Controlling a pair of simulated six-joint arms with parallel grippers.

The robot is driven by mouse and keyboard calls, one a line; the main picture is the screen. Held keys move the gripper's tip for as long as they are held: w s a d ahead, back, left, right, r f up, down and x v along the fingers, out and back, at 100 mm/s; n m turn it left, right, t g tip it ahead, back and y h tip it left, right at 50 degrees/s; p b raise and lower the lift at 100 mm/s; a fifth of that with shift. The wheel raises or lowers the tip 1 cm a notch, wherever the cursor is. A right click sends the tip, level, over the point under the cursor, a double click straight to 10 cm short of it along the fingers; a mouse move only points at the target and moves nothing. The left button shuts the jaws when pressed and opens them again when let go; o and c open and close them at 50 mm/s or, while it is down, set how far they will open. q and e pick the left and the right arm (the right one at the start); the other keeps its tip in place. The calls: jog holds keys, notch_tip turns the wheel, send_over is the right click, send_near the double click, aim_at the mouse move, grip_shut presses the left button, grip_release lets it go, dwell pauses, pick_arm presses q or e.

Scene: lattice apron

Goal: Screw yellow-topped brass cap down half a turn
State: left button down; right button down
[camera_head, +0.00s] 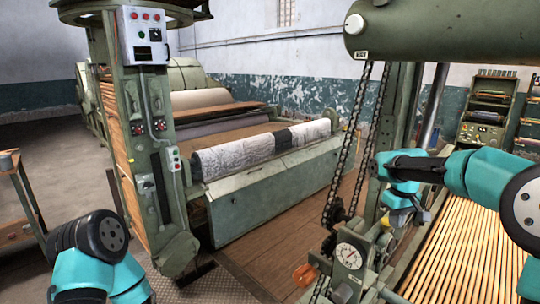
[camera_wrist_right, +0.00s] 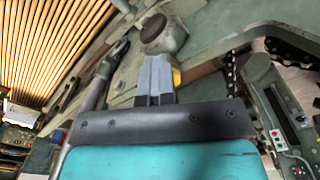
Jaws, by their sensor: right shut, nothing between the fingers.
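My right gripper (camera_head: 402,217) is at the right of the head view, pointing down over the green machine housing with the dial. In the right wrist view its grey fingers (camera_wrist_right: 157,62) are together and hold nothing. A yellow piece (camera_wrist_right: 177,76), probably the top of the brass cap, shows just right of the fingers and is partly hidden behind them. Whether the fingers touch it I cannot tell. In the head view a small yellow spot (camera_head: 385,221) shows beside the gripper. My left arm is at the lower left; its gripper is out of view.
A round dial (camera_head: 347,255), an orange knob (camera_head: 304,276) and a hanging chain (camera_head: 352,140) stand left of my right gripper. Wooden slats (camera_head: 465,255) lie to the right. In the wrist view a dark-topped round boss (camera_wrist_right: 160,33) stands beyond the fingertips.

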jog(key=shift+s+a+f, duration=0.2)
jog(key=shift+a+f, duration=0.5)
jog(key=shift+a, duration=0.1)
jog(key=shift+s, duration=0.2)
jog(key=shift+a, duration=0.15)
jog(key=shift+s, duration=0.1)
jog(key=shift+f, duration=0.1)
notch_tip(320, 180, up, 7)
jog(key=shift+d+f, duration=0.2)
jog(key=shift+d, duration=0.1)
dwell(0.4)
